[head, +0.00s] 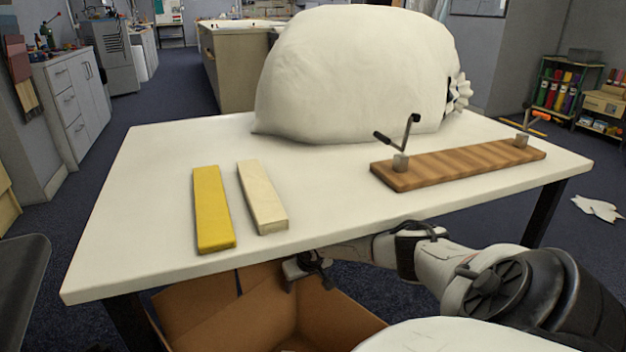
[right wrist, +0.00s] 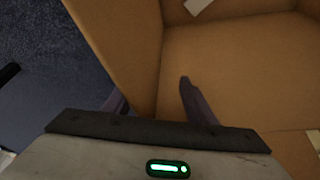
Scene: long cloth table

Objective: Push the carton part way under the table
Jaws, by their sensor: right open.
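The open brown cardboard carton (head: 262,318) stands on the floor at the table's front edge, partly hidden beneath the tabletop (head: 330,205). My right gripper (head: 308,270) is just below that edge, at the carton's upper rim. In the right wrist view, its open fingers (right wrist: 152,95) are at a carton wall (right wrist: 118,45). One finger shows inside the carton; the other is mostly hidden beside the wall's outer side. I cannot tell whether they touch the cardboard. My left gripper is not in view.
On the table lie a yellow bar (head: 213,210), a pale wooden bar (head: 262,197), a large white sack (head: 355,75) and a striped wooden board (head: 455,165) with metal fittings. Dark table legs (head: 545,212) stand at the sides.

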